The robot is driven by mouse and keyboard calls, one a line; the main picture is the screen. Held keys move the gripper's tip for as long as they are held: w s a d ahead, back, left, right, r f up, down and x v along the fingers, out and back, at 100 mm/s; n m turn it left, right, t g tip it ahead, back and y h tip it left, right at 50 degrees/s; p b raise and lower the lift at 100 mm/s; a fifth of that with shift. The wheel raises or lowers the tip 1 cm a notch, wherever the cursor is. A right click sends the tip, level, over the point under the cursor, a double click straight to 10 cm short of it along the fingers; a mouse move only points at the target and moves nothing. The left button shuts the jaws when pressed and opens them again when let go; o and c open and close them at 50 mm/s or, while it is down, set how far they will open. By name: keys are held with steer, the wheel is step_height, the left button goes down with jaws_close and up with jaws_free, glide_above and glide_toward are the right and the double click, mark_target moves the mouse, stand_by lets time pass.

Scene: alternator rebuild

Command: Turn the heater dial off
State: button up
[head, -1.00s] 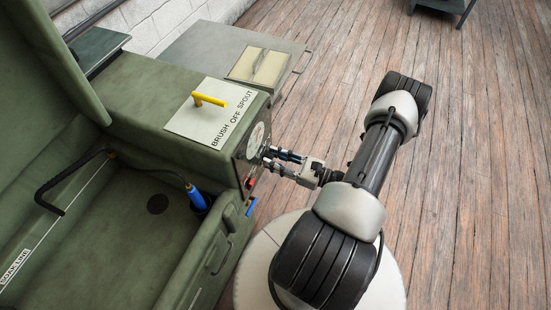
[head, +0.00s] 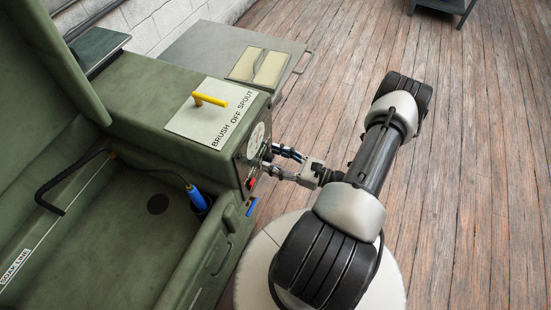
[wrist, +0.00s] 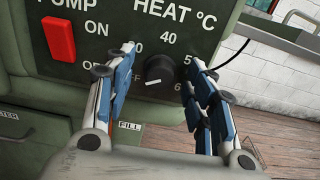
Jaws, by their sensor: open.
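The heater dial (wrist: 160,69) is a small round black knob under the "HEAT °C" lettering on the dark control panel. A white mark on its lower part points down and to the left. Numbers, including 40, stand around it. My gripper (head: 269,158) is open, with one blue-padded finger on each side of the dial in the wrist view. I see a gap between the dial and each finger. The left finger hides part of the dial's scale. In the head view, the fingers reach the panel on the end of the green washer and hide the dial.
A red pump switch (wrist: 58,39) is left of the dial. A yellow lever (head: 209,99) stands on a "BRUSH OFF SPOUT" plate above the panel. The open green basin (head: 110,240) holds a blue-handled brush (head: 196,197).

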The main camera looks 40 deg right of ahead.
steer(key=shift+s, duration=0.1)
steer(key=v, duration=1.2)
